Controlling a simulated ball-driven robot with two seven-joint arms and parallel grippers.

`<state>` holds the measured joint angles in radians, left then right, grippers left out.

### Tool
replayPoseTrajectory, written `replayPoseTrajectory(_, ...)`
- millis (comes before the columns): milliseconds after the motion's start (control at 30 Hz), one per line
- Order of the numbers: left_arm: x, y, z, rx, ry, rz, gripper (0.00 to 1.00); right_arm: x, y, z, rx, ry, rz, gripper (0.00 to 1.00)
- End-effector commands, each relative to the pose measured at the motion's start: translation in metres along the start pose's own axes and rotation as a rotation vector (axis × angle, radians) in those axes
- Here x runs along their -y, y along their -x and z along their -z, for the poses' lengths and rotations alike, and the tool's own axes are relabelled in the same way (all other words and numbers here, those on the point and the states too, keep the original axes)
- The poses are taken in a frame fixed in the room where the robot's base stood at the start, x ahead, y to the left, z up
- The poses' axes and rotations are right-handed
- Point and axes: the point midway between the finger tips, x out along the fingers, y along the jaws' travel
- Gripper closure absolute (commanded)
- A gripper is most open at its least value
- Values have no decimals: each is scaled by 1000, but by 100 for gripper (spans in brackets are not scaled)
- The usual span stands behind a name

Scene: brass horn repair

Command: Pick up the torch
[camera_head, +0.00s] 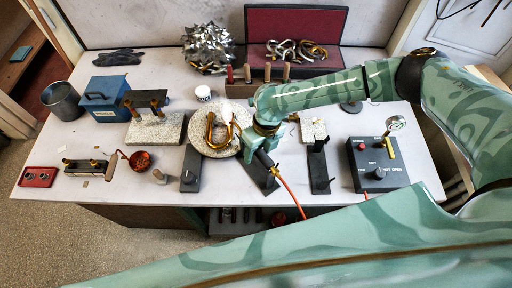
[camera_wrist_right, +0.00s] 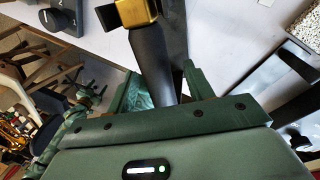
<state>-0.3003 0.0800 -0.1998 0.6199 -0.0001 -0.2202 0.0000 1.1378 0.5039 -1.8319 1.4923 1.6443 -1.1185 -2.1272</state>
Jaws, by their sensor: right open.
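The torch (camera_head: 264,160) has a dark handle with an orange hose running from its lower end, and it leans at a dark stand on the bench. In the wrist view the torch (camera_wrist_right: 153,62) is a black body with a brass part at the top of the picture. My right gripper (camera_head: 256,146) is right at the torch, reaching down from above. In the wrist view its two fingers (camera_wrist_right: 162,88) are apart, with the black body passing between them. I cannot tell whether either finger touches it. My left gripper is not in view.
A brass horn tube (camera_head: 210,132) on a round speckled slab (camera_head: 216,150) is close to the left of my right gripper. Dark stands (camera_head: 318,172) and a control box (camera_head: 376,164) with a gauge stand to the right. A blue box (camera_head: 104,97) is at the far left.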

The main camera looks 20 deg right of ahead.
Motion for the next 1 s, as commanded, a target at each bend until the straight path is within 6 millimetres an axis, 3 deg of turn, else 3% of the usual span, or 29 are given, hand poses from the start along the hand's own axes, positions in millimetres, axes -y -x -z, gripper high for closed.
replayPoseTrajectory(233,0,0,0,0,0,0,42,0,-3,0,0,0,1,48)
replayPoseTrajectory(267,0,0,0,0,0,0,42,0,-3,0,0,0,1,53)
replayPoseTrajectory(400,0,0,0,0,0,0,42,0,-3,0,0,0,1,92)
replayPoseTrajectory(433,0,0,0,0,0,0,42,0,-3,0,0,0,1,96)
replayPoseTrajectory(767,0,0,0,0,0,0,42,0,-1,-1,1,0,0,96)
replayPoseTrajectory(1000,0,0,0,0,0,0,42,-6,26,-1,4,3,-1,96)
